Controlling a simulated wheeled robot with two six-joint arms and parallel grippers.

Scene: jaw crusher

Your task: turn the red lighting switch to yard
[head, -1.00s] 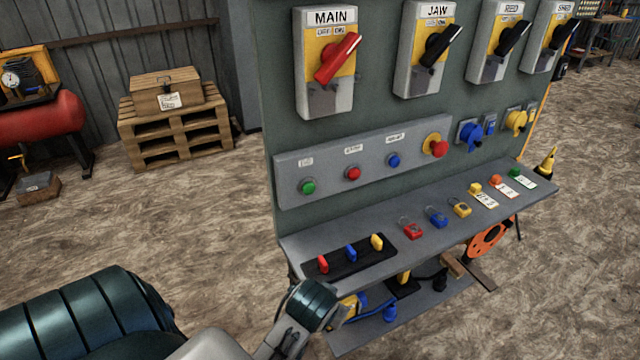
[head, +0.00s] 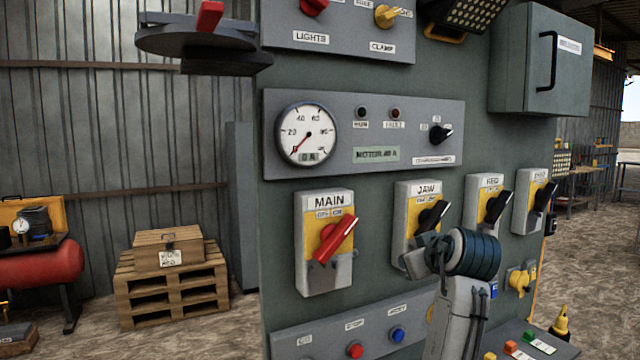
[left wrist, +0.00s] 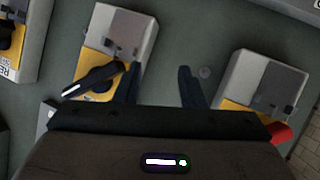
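The red lighting switch (head: 313,6) is at the top of the head view, on a grey panel above the label LIGHTS. The top edge of the picture cuts it off, and its set position cannot be read. My left gripper (head: 414,262) is well below and to the right of it, in front of the JAW switch. In the left wrist view its two fingers (left wrist: 158,85) are apart with nothing between them. My right gripper is not in view.
A yellow CLAMP knob (head: 387,16) sits right of the red switch. Below are a gauge panel (head: 365,125) and the MAIN isolator (head: 325,240) with a red handle. A grey box (head: 540,60) juts out at upper right. A round dark fixture (head: 205,40) sticks out at upper left.

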